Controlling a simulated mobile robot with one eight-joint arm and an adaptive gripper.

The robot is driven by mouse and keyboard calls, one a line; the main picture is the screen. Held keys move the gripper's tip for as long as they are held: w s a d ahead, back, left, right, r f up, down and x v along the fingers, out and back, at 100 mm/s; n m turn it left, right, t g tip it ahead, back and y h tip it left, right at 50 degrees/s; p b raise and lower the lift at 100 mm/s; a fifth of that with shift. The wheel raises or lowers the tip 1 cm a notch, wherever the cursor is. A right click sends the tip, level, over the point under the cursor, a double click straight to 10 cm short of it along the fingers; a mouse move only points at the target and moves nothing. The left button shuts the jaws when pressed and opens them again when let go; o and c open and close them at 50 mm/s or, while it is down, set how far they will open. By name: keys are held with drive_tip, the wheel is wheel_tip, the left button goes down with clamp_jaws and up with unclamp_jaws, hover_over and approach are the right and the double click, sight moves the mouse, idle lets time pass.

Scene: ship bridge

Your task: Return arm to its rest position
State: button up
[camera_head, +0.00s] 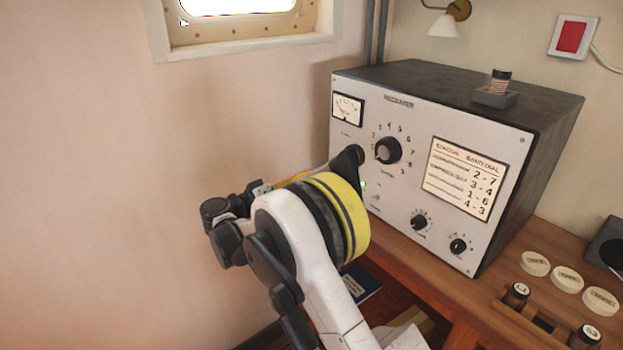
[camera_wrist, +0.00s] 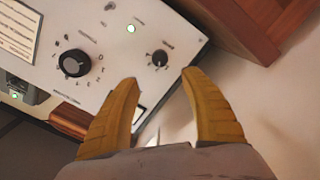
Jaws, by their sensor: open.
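My arm (camera_head: 315,270), white with a yellow band, reaches up from the bottom of the head view to the left front of the receiver. In the wrist view my gripper (camera_wrist: 161,77) has two yellow fingers spread apart with nothing between them. A small black knob (camera_wrist: 160,58) on the receiver's panel shows just beyond and between the fingertips; the gap to the panel is hard to judge. In the head view the fingers are mostly hidden behind my wrist.
The grey receiver (camera_head: 400,160) stands on the wooden desk (camera_head: 430,285). A coil (camera_head: 500,82) sits in a dark socket on its top. Three pale discs (camera_head: 567,279) and a wooden rack (camera_head: 515,318) with dark cylinders are at the right. Left is bare wall.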

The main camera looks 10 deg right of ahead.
drive_tip(key=shift+d, duration=0.1)
drive_tip(key=s+d+r+n+g+y, duration=0.1)
drive_tip(key=s+d+r+y, duration=0.25)
drive_tip(key=s+d, duration=0.25)
drive_tip(key=s+d+r+n+g+y, duration=0.2)
drive_tip(key=s+d+y, duration=0.2)
drive_tip(key=s+d, duration=0.3)
drive_tip(key=s+a+f+y, duration=0.1)
drive_tip(key=s+y, duration=0.3)
drive_tip(key=s, duration=0.8)
drive_tip(key=s+a+f+t+y, duration=0.1)
drive_tip(key=s+f+y, duration=0.3)
drive_tip(key=s, duration=0.9)
drive_tip(key=shift+a+f, duration=0.3)
drive_tip(key=shift+a, duration=0.05)
